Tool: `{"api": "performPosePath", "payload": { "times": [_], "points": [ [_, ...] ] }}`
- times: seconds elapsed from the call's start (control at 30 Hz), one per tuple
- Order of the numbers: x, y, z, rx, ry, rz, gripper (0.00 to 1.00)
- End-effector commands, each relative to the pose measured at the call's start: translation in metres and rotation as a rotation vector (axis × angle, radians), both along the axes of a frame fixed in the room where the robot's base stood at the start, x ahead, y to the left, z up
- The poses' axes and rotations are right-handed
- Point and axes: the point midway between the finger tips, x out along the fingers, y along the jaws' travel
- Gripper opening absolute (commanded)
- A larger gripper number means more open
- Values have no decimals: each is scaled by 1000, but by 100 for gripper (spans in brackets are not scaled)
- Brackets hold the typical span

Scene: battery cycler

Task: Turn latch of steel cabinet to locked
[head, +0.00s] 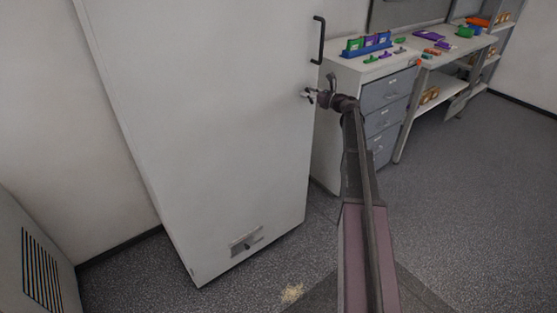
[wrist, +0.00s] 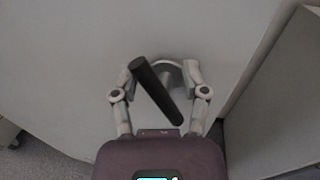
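The steel cabinet (head: 215,130) is a tall pale cabinet with its door closed, left of centre in the head view. In the wrist view a dark bar-shaped latch lever (wrist: 157,92) stands out from a round grey base (wrist: 170,72) on the pale cabinet face (wrist: 70,65). The lever slants from upper left to lower right. My gripper (wrist: 164,72) is open, with one finger on each side of the lever. I cannot tell whether either finger touches it. In the head view my gripper (head: 308,93) is at the cabinet's right edge, and the latch there is too small to make out.
A black bar handle (head: 319,40) is higher on the cabinet's right edge. A small plate with a dark knob (head: 247,243) is low on the door. A drawer unit (head: 388,92) and a bench (head: 440,48) with coloured parts stand at right. Floor is open at right.

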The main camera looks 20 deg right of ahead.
Motion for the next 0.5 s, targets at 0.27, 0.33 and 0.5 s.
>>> {"api": "performPosePath", "payload": {
  "times": [0.27, 0.33, 0.5],
  "points": [
    [-28, -17, 0, 47, 18, -3, 57],
    [-36, -22, 0, 47, 18, -2, 57],
    [-57, -34, 0, 46, 17, -2, 57]
  ]
}}
